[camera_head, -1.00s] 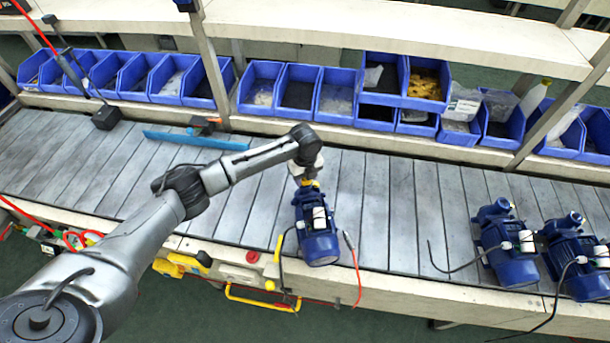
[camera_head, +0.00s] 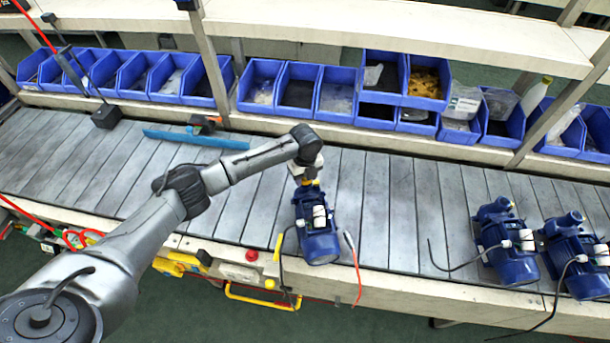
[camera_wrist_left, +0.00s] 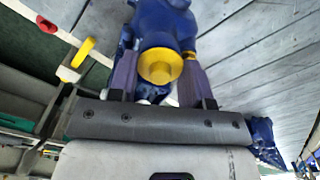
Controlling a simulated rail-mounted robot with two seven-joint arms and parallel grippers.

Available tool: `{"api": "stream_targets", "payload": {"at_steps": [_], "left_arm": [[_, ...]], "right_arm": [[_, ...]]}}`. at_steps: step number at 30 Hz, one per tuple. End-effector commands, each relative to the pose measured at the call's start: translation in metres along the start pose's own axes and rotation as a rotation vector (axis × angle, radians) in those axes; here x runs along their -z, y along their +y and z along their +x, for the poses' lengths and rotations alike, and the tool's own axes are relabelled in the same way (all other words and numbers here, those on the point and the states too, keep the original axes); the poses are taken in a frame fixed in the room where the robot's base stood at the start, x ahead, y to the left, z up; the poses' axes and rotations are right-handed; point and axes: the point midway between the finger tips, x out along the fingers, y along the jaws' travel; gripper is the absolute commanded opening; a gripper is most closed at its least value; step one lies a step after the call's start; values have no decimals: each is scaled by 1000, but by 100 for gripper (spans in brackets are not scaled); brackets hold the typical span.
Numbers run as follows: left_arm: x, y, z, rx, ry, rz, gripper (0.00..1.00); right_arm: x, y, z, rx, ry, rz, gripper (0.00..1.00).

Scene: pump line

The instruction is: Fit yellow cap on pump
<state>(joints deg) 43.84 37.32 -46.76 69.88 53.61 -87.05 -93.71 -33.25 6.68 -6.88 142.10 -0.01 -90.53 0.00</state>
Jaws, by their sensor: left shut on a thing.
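A blue pump (camera_head: 317,232) stands on the slatted conveyor in front of me, and it fills the top of the left wrist view (camera_wrist_left: 165,25). The yellow cap (camera_wrist_left: 160,66) shows in the left wrist view between the two fingers, at the pump's near end. My left gripper (camera_head: 308,183) is at the far end of the pump in the head view. It is shut on the yellow cap, which looks to be at the pump's port. I cannot tell whether the cap is fully seated. My right gripper is not in view.
Two more blue pumps (camera_head: 502,244) (camera_head: 572,256) with black cables stand on the conveyor (camera_head: 392,215) at the right. Blue bins (camera_head: 262,88) line the back, one holding yellow parts. A blue bar (camera_head: 195,139) lies at the back left. Cables hang by the front edge.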

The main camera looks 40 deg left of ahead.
Motion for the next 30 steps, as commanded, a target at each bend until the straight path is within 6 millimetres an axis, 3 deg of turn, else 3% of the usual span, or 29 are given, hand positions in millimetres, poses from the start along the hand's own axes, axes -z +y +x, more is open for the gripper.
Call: {"api": "stream_targets", "payload": {"at_steps": [8,9,17,30], "left_arm": [[0,0,4,-1,0,0,23],[0,0,4,-1,0,0,49],[0,0,4,0,0,0,74],[0,0,-2,0,0,0,75]], "right_arm": [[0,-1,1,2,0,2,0],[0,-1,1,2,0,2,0],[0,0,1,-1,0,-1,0],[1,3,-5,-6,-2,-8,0]]}}
